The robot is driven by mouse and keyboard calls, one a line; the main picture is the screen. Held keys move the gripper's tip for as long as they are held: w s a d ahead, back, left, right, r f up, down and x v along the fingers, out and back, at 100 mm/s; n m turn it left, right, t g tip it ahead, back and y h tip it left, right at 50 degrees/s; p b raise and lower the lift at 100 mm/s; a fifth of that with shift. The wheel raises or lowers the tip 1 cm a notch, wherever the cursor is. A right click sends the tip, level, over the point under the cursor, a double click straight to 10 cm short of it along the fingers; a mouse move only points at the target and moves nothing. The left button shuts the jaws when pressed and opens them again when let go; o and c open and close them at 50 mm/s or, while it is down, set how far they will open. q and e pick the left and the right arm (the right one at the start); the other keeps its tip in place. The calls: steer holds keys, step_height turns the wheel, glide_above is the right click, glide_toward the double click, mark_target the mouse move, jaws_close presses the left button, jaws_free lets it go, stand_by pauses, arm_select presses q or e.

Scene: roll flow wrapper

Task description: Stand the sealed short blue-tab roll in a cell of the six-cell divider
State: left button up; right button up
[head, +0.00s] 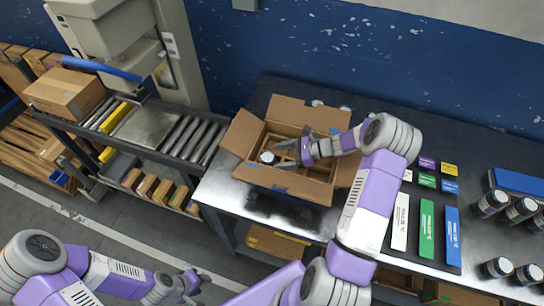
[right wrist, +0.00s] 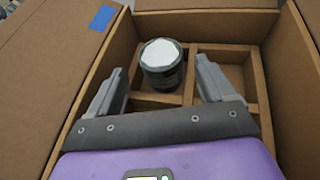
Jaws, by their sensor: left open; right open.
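A short dark roll with a white top (right wrist: 162,62) stands roughly upright in a cell of the six-cell divider (right wrist: 225,52) inside an open cardboard box. In the head view the roll (head: 266,158) is at the box's left front. I cannot make out a blue tab on it. My right gripper (right wrist: 160,92) is open, with one finger on each side of the roll and gaps to it. In the head view this gripper (head: 284,152) reaches into the box from the right. My left gripper (head: 190,284) is open and empty, low and away from the table.
The cardboard box (head: 240,132) has its flaps spread on the dark table (head: 270,220). Coloured cards (head: 427,225) and several dark rolls (head: 492,202) lie or stand at the right. A roller conveyor (head: 185,140) is at the left. The other visible divider cells look empty.

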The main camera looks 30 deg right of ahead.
steer(key=v, duration=0.8)
steer(key=shift+p, duration=0.3)
steer(key=shift+w+r, duration=0.1)
steer(key=shift+r, duration=0.05)
